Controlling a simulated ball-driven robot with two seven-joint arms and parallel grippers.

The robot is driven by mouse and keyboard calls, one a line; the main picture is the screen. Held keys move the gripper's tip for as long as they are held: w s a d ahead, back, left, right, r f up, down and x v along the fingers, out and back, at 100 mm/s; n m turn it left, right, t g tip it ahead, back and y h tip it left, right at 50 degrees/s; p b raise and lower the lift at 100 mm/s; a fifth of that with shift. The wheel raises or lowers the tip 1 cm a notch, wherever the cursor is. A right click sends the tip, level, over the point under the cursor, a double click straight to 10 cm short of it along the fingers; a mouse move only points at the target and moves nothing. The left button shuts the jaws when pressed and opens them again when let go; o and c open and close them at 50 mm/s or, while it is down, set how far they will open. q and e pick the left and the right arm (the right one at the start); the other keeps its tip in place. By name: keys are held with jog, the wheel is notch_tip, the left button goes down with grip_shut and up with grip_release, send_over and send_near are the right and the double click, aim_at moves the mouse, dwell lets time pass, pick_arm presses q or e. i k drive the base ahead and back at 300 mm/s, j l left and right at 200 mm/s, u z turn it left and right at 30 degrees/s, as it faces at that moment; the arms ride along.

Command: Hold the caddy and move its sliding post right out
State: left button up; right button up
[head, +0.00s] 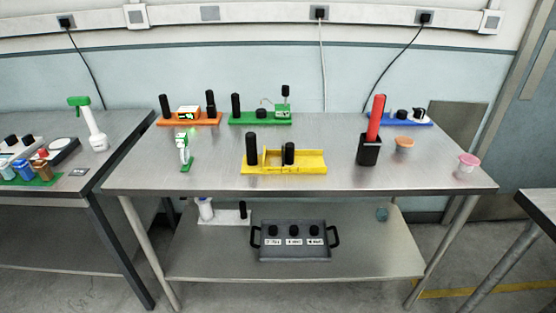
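A yellow caddy-like tray (300,168) sits at the front middle of the steel table. A tall black post (251,148) stands at its left end, and a shorter black post (289,153) stands near its middle, beside a low upright yellow piece (272,158). A black holder (369,153) stands to its right, with a red bar (376,117) rising out of it, slightly tilted. The labels do not show which of these is the caddy; the yellow tray with its two posts looks likeliest. Neither of my grippers is in view.
Orange (190,122), green (262,121) and blue (400,123) modules line the table's back. A small green-and-white stand (186,152) is front left. An orange-topped cup (404,147) and a pink-lidded cup (467,165) stand right. A grey tray (295,252) is on the lower shelf.

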aim_at(288, 160)
jog(key=i+j, duration=0.15)
jog(key=i, duration=1.15)
